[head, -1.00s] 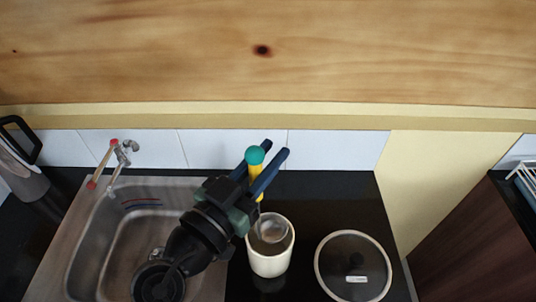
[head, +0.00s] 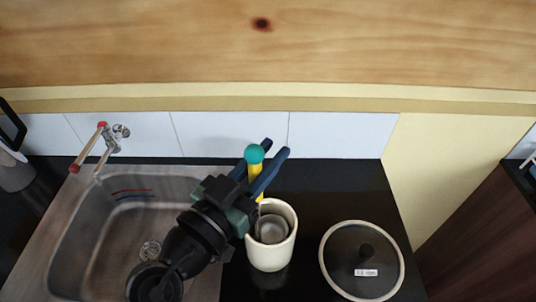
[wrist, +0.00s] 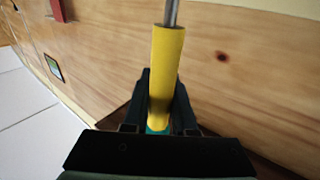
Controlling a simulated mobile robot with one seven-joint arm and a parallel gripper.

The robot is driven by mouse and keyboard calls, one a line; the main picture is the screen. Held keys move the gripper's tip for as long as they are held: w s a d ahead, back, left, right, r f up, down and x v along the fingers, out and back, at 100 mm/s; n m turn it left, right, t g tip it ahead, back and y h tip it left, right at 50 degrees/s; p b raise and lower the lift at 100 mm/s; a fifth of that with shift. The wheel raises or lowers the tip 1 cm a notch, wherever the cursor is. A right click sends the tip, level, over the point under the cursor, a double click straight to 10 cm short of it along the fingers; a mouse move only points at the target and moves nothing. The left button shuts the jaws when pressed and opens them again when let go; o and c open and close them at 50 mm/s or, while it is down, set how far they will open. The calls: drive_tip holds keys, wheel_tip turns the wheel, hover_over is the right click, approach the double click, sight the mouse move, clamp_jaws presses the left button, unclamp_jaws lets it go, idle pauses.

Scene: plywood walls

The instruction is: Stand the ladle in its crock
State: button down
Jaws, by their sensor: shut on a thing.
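The ladle (head: 256,184) has a yellow handle with a teal knob at its upper end and a metal bowl (head: 273,229) at its lower end. My gripper (head: 266,170) is shut on the yellow handle, just below the knob. In the wrist view the handle (wrist: 166,75) runs between the fingers and the metal shaft leads away from it. The ladle is roughly upright, knob up. Its bowl shows within the mouth of the cream crock (head: 271,259). I cannot tell whether the bowl touches the crock's bottom.
A steel sink (head: 100,225) with a tap (head: 112,143) lies left of the crock. A round glass lid (head: 362,262) lies to the right on the black counter. A white tiled wall (head: 330,135) stands close behind. A dark kettle (head: 14,165) is at the far left.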

drive_tip(key=shift+f, duration=0.35)
drive_tip(key=c, duration=0.6)
unclamp_jaws()
drive_tip(key=shift+c, duration=0.2)
drive_tip(key=b+v, duration=0.4)
drive_tip(key=v, duration=0.9)
drive_tip(key=shift+b, duration=0.4)
drive_tip(key=shift+d+r, duration=0.1)
